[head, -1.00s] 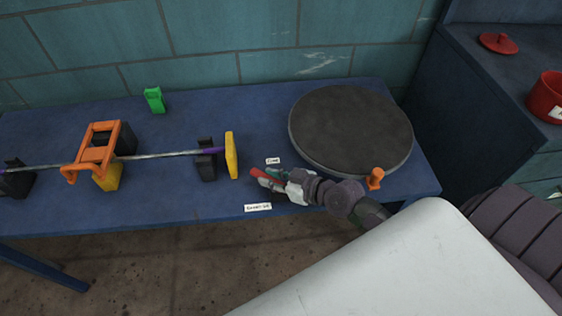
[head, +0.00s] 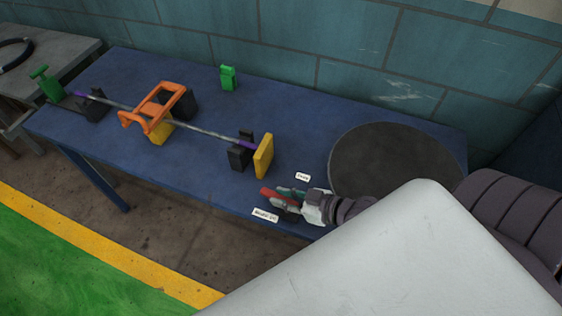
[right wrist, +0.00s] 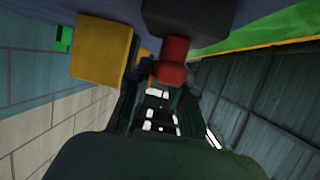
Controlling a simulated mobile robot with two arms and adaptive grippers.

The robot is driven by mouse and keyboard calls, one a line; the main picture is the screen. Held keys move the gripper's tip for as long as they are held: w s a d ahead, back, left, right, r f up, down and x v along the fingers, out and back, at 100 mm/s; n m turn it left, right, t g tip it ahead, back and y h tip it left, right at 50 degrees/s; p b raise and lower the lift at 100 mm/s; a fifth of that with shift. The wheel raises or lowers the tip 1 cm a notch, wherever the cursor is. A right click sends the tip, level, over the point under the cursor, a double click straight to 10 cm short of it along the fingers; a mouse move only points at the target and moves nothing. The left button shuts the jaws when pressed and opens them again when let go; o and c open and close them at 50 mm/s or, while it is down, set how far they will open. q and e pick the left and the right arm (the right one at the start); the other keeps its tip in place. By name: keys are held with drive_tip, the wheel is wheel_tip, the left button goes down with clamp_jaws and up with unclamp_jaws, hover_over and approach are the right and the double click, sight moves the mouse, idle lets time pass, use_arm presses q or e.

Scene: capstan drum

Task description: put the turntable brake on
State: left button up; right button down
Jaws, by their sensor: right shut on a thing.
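The turntable (head: 385,155) is a dark round disc on the right of the blue bench, partly hidden by my right arm. A red lever (head: 266,191) stands out at the bench's front, left of the turntable. My right gripper (head: 285,200) is shut on the red lever. Two white labels lie beside it: one behind (head: 303,177) and one at the front edge (head: 265,215), too small to read surely. In the right wrist view the red lever (right wrist: 172,62) shows at the fingertips, under a dark block. My left gripper is out of view.
A yellow plate (head: 263,156) at the end of a rod stands close left of the gripper. An orange frame (head: 162,105) sits farther left on the rod, and a green clip (head: 228,77) stands behind. Bare bench lies between the clip and the turntable.

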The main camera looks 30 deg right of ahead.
sight(284, 199)
idle(0.3)
drive_tip(key=c, duration=1)
unclamp_jaws()
wheel_tip(284, 199, up, 10)
drive_tip(key=shift+c, duration=0.2)
